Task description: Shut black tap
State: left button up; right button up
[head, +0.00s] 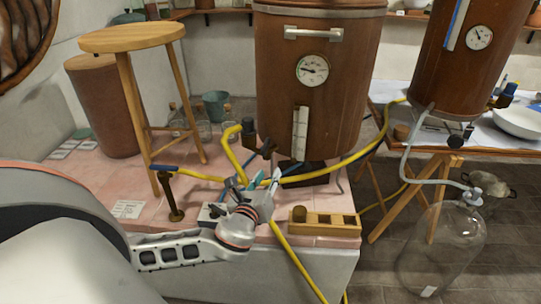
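A black tap (249,131) sits low on the left front of the large copper vessel (275,85), with a yellow hose beside it. A dark lever-like part (264,149) shows just right of and below it. My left gripper (264,178) reaches in from the lower left, in front of the vessel and below the tap. Its fingers look apart, with nothing seen between them. It appears clear of the tap, though the yellow hose and dark parts crowd around the fingers. My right gripper is not in view.
Yellow hose (345,165) runs across the pink tiled ledge and down its front. A wooden stool (130,38) stands left. A second copper vessel (470,65) and a glass carboy (440,250) are right.

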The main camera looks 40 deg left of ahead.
pick_arm(q)
jog(key=m+t+y+b, duration=0.1)
jog(key=m+y, duration=0.1)
send_near(267, 141)
jog(key=w+f, duration=0.1)
jog(key=w, duration=0.1)
jog(key=shift+w+a, duration=0.2)
jog(key=shift+a, duration=0.35)
jog(key=b+x, duration=0.1)
jog(key=x, duration=0.6)
jog(key=shift+w+a, duration=0.2)
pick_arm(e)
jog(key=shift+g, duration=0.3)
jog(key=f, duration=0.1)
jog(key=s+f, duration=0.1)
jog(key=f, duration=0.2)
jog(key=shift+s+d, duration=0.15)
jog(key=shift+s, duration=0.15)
pick_arm(q)
grip_shut()
